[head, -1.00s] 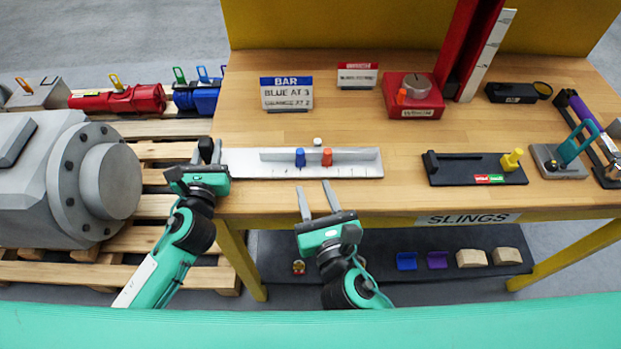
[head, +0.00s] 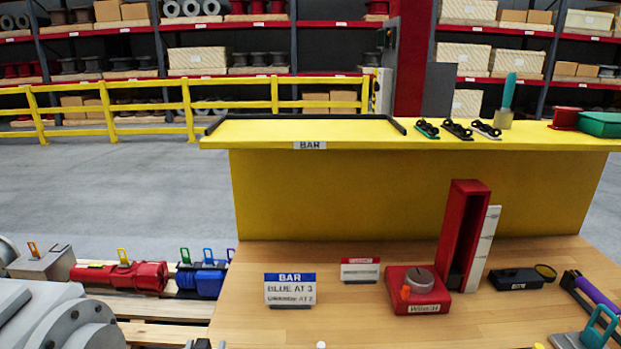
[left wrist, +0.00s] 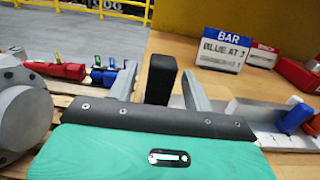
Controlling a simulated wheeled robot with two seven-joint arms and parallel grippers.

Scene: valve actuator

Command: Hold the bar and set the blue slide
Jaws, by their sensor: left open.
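My left gripper (left wrist: 158,72) shows in the left wrist view with its two grey fingers apart. An upright black block (left wrist: 161,80) stands between the fingers; I cannot tell whether they touch it. The pale metal bar (left wrist: 258,124) runs off to the right of the gripper. The blue slide (left wrist: 294,117) stands on it near the right edge, with part of the orange slide (left wrist: 316,126) beside it. In the head view, only a dark tip of my left gripper (head: 201,344) shows at the bottom edge. The slides are below that frame. My right gripper is out of view.
The BAR sign (head: 290,290) reads blue at 3 and orange at 2. A red winch box (head: 417,291) and a red upright channel (head: 464,235) stand on the wooden table. A yellow shelf (head: 300,134) rises behind. Grey machinery (head: 80,325) is at left.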

